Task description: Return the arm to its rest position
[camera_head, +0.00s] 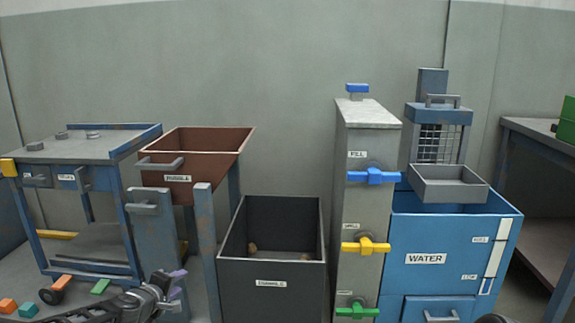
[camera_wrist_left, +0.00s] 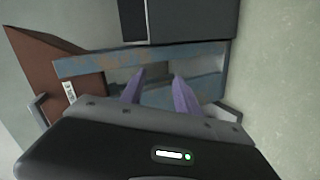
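My left arm comes in at the bottom left of the head view. Its left gripper (camera_head: 178,283) has purple fingers and is in front of the worn blue-grey posts under the brown bin (camera_head: 190,160). In the left wrist view the two purple fingers of the gripper (camera_wrist_left: 160,80) stand apart with nothing between them. A worn blue-grey post or bar (camera_wrist_left: 200,58) lies beyond the fingertips. The brown bin also shows at the left of that view (camera_wrist_left: 50,75). My right gripper does not show.
A dark open bin (camera_head: 272,285) holding small brown lumps stands right of the arm. Further right are a grey column (camera_head: 367,210) with coloured handles and a blue water tank (camera_head: 440,240). A blue-framed table (camera_head: 90,150) stands left. Coloured blocks (camera_head: 62,282) lie at the lower left.

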